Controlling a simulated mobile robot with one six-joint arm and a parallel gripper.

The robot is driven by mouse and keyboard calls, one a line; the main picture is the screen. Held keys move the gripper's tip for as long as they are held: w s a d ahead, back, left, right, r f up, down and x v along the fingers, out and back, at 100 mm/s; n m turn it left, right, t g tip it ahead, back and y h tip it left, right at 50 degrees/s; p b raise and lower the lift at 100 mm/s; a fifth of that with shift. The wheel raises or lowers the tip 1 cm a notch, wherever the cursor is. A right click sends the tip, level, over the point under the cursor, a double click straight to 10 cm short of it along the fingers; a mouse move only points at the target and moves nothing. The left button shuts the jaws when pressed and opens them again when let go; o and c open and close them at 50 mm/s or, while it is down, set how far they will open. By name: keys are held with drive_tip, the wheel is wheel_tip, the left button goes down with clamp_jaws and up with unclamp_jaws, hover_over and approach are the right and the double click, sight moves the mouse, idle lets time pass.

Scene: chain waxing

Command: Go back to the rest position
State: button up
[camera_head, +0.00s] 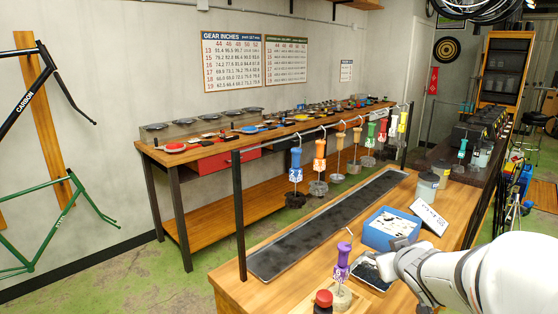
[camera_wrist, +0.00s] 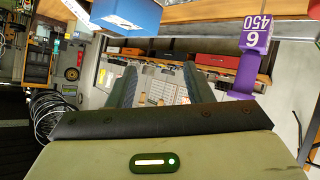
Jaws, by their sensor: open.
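My arm (camera_head: 460,275) reaches in from the lower right of the head view, over the near end of the wooden workbench (camera_head: 240,290). My gripper (camera_wrist: 160,88) shows in the wrist view with two dark fingers apart and nothing between them. In the head view its fingertips are hard to make out, close to the purple-handled tool (camera_head: 342,262) and the blue box (camera_head: 392,230). The tool stands upright on the bench, apart from the fingers; its purple tag (camera_wrist: 256,35) shows upside down in the wrist view. The blue box (camera_wrist: 125,17) shows there too.
A rail (camera_head: 310,130) above the bench has several coloured hook-topped tools hanging in a row. A long dark strip (camera_head: 320,230) lies along the bench. A red-capped jar (camera_head: 323,300) stands at the front, and a white card (camera_head: 428,216) beside the box. A second bench (camera_head: 215,150) lines the wall.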

drive_tip(key=s+a+f+m+g, duration=0.1)
drive_tip(key=s+a+g, duration=0.2)
drive_tip(key=s, duration=0.3)
drive_tip(key=s+a+f+m+g, duration=0.1)
drive_tip(key=s+a+g, duration=0.2)
drive_tip(key=s, duration=0.4)
drive_tip(key=s+a+f+g+y, duration=0.1)
drive_tip(key=s+a+f+g, duration=0.1)
drive_tip(key=s+a, duration=0.3)
drive_tip(key=shift+s+m+g, duration=0.4)
drive_tip(key=shift+s+g, duration=0.3)
drive_tip(key=shift+s, duration=0.45)
